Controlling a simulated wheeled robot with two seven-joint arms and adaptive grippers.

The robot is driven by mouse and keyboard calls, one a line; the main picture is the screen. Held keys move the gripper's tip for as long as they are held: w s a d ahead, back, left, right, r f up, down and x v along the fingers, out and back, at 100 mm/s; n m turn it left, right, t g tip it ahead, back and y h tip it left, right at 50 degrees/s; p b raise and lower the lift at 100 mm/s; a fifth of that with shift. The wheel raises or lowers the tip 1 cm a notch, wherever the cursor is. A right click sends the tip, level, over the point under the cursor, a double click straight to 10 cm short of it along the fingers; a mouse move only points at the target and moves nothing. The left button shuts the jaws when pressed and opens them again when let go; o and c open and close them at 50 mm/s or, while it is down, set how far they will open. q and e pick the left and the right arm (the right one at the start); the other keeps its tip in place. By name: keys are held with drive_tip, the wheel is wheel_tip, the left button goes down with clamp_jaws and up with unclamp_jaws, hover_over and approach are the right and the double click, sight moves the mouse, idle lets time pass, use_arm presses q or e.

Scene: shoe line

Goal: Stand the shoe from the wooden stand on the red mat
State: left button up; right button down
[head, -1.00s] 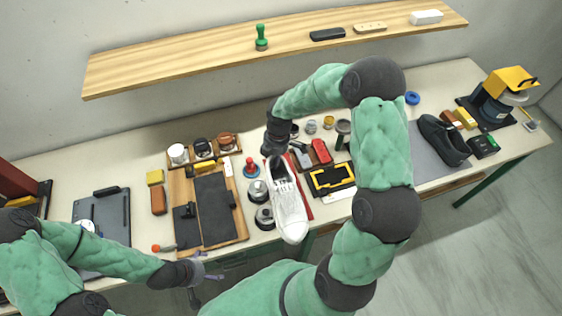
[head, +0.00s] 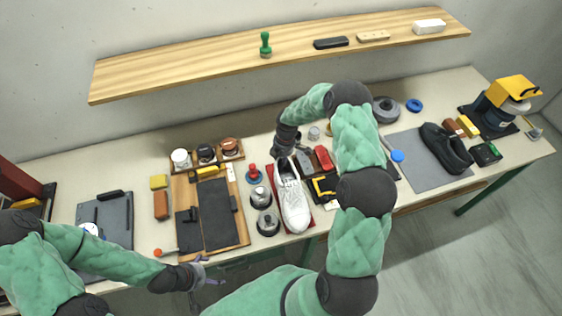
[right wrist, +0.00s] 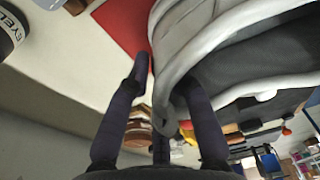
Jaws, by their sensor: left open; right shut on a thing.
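The white shoe (head: 292,200) is over the red mat (head: 309,224), toe toward the table's front edge. Its sole faces down; I cannot tell whether it touches the mat. My right gripper (head: 284,153) is shut on the shoe's heel end. In the right wrist view, the shoe (right wrist: 205,45) fills the upper middle, its rim between my fingers (right wrist: 165,100), with a corner of the red mat (right wrist: 122,22) beside it. A wooden board (head: 240,232) with dark pads, perhaps the wooden stand, lies left of the mat, with no shoe on it. My left gripper (head: 203,272) is open and empty at the front edge.
Two round metal-topped pots (head: 261,197) stand close left of the shoe. A red brush (head: 323,157) and a black-and-yellow item (head: 324,186) lie close right. A dark shoe (head: 446,148) rests on a grey mat (head: 405,147) farther right. A wooden shelf (head: 200,70) runs above the back.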

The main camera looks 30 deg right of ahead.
drive_tip(key=shift+d+f, duration=0.1)
drive_tip(key=shift+f, duration=0.3)
drive_tip(key=shift+f, duration=0.1)
drive_tip(key=c, duration=1.1)
unclamp_jaws()
drive_tip(key=shift+r, duration=0.3)
wheel_tip(320, 180, up, 12)
drive_tip(key=d, duration=0.1)
drive_tip(key=shift+d+f+b, duration=0.15)
drive_tip(key=shift+f+b, duration=0.05)
drive_tip(key=shift+b, duration=0.15)
